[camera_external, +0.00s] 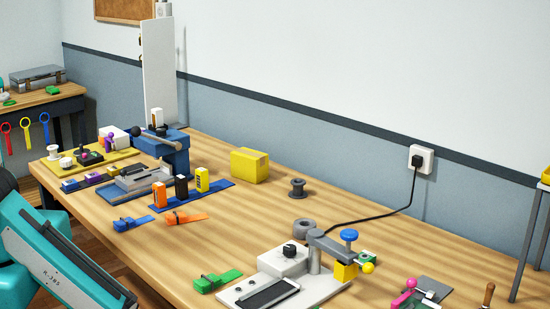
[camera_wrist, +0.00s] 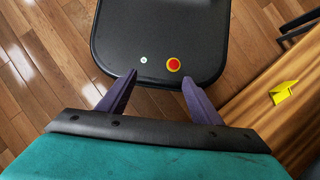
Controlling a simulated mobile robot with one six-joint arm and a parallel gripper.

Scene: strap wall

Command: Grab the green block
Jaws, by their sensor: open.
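A low green block-like piece (camera_external: 218,281) with a raised part lies on the wooden table (camera_external: 240,220), near its front edge and left of the white fixture. Smaller green pieces show beside the yellow block of that fixture (camera_external: 369,257) and on the far-left table (camera_external: 53,90). I cannot tell for certain which is the task's block. My gripper (camera_wrist: 158,92) shows in the wrist view with its two dark purple fingers spread and nothing between them. It points down over a dark surface and the floor, and no green thing shows there. In the external view the gripper is out of frame.
The white fixture (camera_external: 284,263) with its grey arm stands at the front. A blue press (camera_external: 170,147), yellow box (camera_external: 249,165) and grey spool (camera_external: 297,188) stand farther back. A black cable (camera_external: 383,213) runs to the wall socket. In the wrist view, a yellow piece (camera_wrist: 283,92) lies on wood.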

